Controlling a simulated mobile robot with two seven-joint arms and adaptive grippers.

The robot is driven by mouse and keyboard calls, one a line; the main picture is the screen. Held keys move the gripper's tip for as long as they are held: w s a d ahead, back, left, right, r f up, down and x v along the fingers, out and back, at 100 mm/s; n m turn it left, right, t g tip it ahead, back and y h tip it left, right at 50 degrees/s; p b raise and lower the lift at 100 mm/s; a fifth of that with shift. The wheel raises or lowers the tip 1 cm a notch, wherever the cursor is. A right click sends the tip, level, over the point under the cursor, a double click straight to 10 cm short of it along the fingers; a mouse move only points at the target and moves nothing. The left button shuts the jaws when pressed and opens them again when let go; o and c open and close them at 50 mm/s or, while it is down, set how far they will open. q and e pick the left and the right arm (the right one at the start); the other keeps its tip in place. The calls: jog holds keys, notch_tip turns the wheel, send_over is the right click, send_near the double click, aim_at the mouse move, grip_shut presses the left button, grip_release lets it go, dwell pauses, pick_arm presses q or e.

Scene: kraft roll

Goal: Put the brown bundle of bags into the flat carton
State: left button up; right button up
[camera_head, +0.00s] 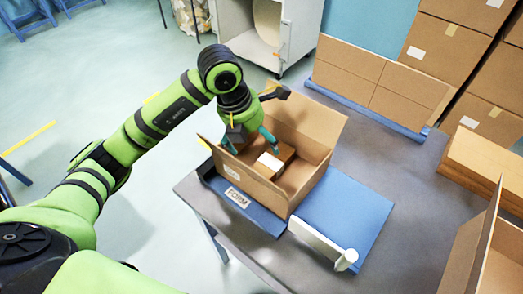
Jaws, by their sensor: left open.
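The open carton (299,185) stands on the table with its flaps spread. The brown bundle of bags (286,152), with a white patch on it, lies inside the carton on its floor. My left gripper (250,143) reaches down into the carton from above. Its teal fingertips are apart, just behind and to the left of the bundle. Whether a finger touches the bundle cannot be told. The right gripper does not show.
A blue mat (352,212) and a white bar (322,244) lie in front of the carton. Flat brown cartons (378,83) stand at the back. Another open carton (502,262) is at the lower right. The grey table (410,225) is bare between them.

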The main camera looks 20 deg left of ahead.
pick_arm(q)
jog(key=v, duration=0.2)
jog(key=shift+r, duration=0.3)
